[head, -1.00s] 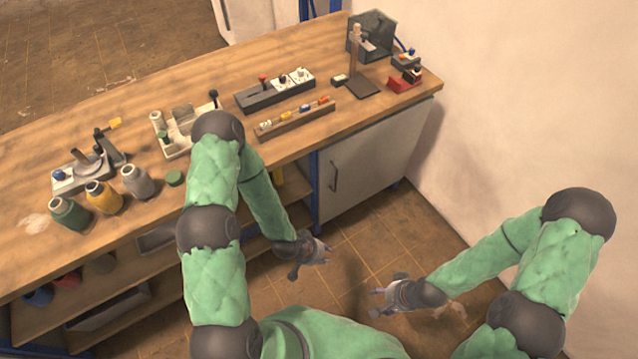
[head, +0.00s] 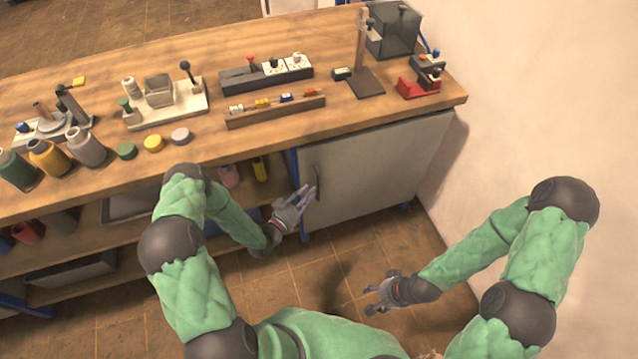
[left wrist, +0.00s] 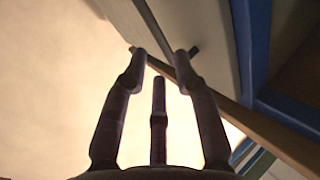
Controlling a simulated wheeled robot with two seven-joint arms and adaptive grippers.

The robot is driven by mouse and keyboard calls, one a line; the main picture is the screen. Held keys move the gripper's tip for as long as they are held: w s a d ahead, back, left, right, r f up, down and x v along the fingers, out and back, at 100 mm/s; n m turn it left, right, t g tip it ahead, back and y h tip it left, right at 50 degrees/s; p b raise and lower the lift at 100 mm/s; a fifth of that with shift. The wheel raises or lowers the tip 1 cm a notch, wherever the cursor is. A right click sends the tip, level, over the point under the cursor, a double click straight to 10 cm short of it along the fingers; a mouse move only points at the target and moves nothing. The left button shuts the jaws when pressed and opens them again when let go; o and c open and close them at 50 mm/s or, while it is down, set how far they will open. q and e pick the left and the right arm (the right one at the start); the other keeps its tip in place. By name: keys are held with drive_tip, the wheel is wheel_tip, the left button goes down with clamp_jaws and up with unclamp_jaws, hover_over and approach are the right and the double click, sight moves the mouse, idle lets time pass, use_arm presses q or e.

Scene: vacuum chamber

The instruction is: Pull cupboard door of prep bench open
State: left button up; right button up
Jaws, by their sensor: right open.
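The prep bench's cupboard door (head: 375,165) is a pale grey panel under the right end of the worktop, and it looks closed. Its dark upright handle (head: 318,182) is near the door's left edge. My left gripper (head: 305,196) is beside the handle, with fingers apart and nothing between them. In the left wrist view, the fingers (left wrist: 160,62) point at the pale door (left wrist: 195,28), and a small dark bar, probably the handle, shows by the right fingertip. I cannot tell whether they touch. My right gripper (head: 378,296) is open and empty, low over the floor, away from the door.
The wooden worktop (head: 200,70) carries spools, fixtures and a socket strip (head: 268,72). Open shelves with bins lie left of the cupboard, past a blue frame post (head: 297,165). A pale wall (head: 530,100) stands close at right. The tiled floor before the door is clear.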

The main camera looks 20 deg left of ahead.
sight(319, 182)
use_arm(q)
drive_tip(key=b+x, duration=0.1)
drive_tip(key=x, duration=0.5)
drive_tip(key=shift+w+d+b, duration=0.15)
drive_tip(key=shift+w+b, duration=0.1)
drive_tip(key=shift+b, duration=0.05)
clamp_jaws()
